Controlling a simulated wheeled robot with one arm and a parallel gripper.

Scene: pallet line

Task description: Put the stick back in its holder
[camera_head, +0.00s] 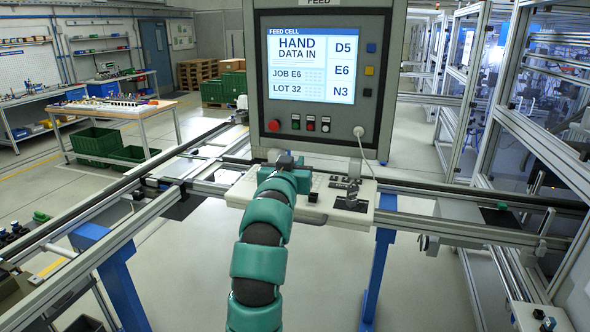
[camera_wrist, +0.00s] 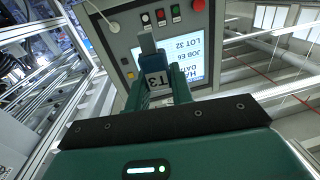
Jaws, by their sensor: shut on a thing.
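My gripper (camera_wrist: 158,84) is shut on a small grey stick (camera_wrist: 147,43) with a white label reading "T3". The stick juts out past the fingertips toward the feed cell console in the wrist view. In the head view my gripper (camera_head: 286,160) is just below the console, over the left part of a pale plate (camera_head: 325,207) on the rails. My arm hides part of that plate, and the stick cannot be made out there. Dark small fixtures (camera_head: 350,197) stand on the plate's right part; I cannot tell which one is the stick's holder.
The console (camera_head: 383,100), with screen and buttons, stands close behind the plate. A white cable (camera_head: 372,158) hangs from it at the right. Conveyor rails (camera_head: 455,190) run left and right. Workbenches and green crates (camera_head: 97,142) stand at the back left.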

